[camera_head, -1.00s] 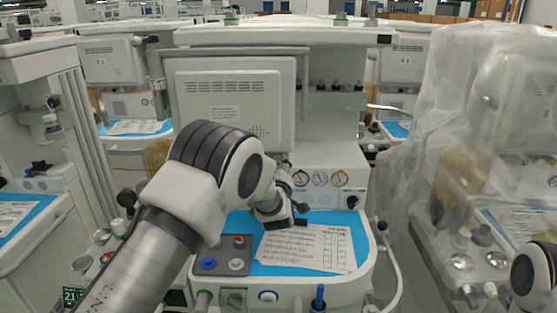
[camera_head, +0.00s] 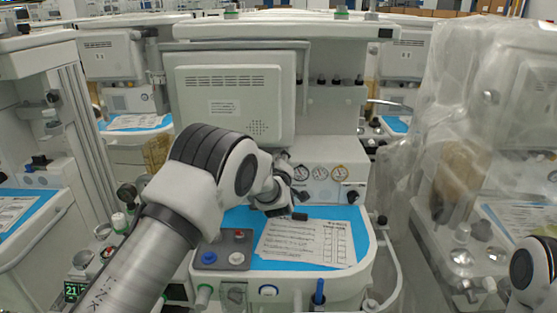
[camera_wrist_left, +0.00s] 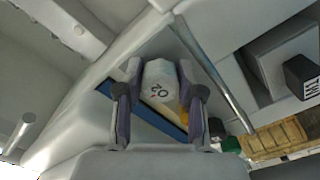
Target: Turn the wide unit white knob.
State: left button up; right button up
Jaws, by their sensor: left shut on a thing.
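The white knob (camera_wrist_left: 160,82), marked "O2" on its face, sits between the two fingers of my left gripper (camera_wrist_left: 160,102) in the left wrist view. The fingers are shut on its sides. In the head view my left gripper (camera_head: 294,205) is at the front of the wide unit (camera_head: 326,159), below the row of round gauges and above the blue worktop. The knob is hidden there behind the gripper and wrist. My right gripper is out of view; only part of my right arm shows at the lower right edge.
A printed sheet (camera_head: 304,243) lies on the blue mat (camera_head: 350,216) just below the gripper. A grey block (camera_head: 224,248) with red, blue and white buttons is left of it. A monitor (camera_head: 234,103) stands above. A plastic-covered unit (camera_head: 484,165) is at right.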

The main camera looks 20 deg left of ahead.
pick_arm(q)
jog(key=n+b, duration=1.2)
jog(key=b, duration=0.3)
jog(key=shift+f, duration=0.2)
jog(key=n+b, duration=1.2)
jog(key=b, duration=0.3)
jog(key=shift+r, duration=0.2)
jog(key=n+b, duration=0.2)
jog(key=n, duration=0.1)
jog(key=n+b, duration=0.3)
jog(key=shift+a+r, duration=0.1)
jog(key=n+b, duration=0.3)
jog(key=n, duration=0.4)
jog(key=shift+b, duration=0.3)
jog(key=n+b, duration=0.2)
jog(key=n, duration=0.2)
jog(key=shift+a, duration=0.1)
jog(key=n+b, duration=0.2)
jog(key=n, duration=0.2)
jog(key=shift+n, duration=0.4)
